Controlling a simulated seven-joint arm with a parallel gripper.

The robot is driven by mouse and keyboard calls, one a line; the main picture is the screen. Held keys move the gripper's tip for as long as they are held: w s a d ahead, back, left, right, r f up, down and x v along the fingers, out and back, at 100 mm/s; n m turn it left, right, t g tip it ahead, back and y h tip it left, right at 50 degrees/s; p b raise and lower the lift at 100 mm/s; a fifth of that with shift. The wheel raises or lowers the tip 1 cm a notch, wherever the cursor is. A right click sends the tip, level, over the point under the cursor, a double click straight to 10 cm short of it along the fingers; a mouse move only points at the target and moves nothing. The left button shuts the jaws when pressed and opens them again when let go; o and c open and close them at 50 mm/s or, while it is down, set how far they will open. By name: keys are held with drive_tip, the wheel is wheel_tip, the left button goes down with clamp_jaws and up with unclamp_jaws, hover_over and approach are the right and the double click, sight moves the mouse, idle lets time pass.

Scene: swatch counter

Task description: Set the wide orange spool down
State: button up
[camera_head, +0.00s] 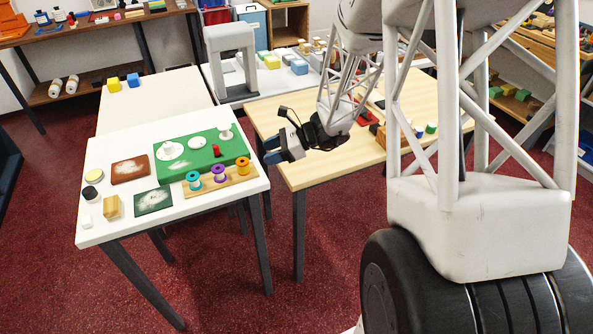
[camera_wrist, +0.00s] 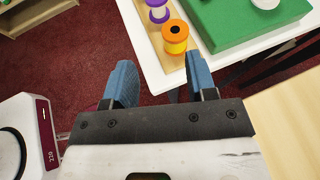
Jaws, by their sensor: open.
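The wide orange spool (camera_head: 243,166) stands upright at the right end of a light wooden board (camera_head: 208,187) on the white table. A purple spool (camera_head: 218,174) and a teal spool (camera_head: 193,181) stand left of it on the same board. My gripper (camera_head: 268,150) is open and empty, just off the table's right edge. In the wrist view, the orange spool (camera_wrist: 175,38) and part of the purple spool (camera_wrist: 157,10) lie beyond my spread blue fingers (camera_wrist: 161,78). The fingers do not appear to touch the spool.
A green slab (camera_head: 175,158) behind the board carries white pieces and a small red spool (camera_head: 216,150). A brown mat (camera_head: 130,168), a dark green mat (camera_head: 153,201) and small blocks lie to the left. A wooden table (camera_head: 300,175) stands at right, across a gap.

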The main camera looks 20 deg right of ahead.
drive_tip(key=s+a+r+n+h, duration=0.1)
drive_tip(key=s+r+n+h, duration=0.3)
drive_tip(key=s, duration=0.6)
drive_tip(key=s+a+r+n+g+h, duration=0.1)
drive_tip(key=s+r+n+h, duration=0.3)
drive_tip(key=s+r+n, duration=0.4)
drive_tip(key=s+a+r+n+h, duration=0.2)
drive_tip(key=s+r+n+h, duration=0.2)
drive_tip(key=s+n, duration=0.5)
drive_tip(key=shift+s+a+r+g+h, duration=0.2)
drive_tip(key=shift+s+r+g+h, duration=0.2)
drive_tip(key=shift+s+r, duration=1.25)
drive_tip(key=shift+s+f, duration=0.15)
drive_tip(key=shift+f, duration=0.1)
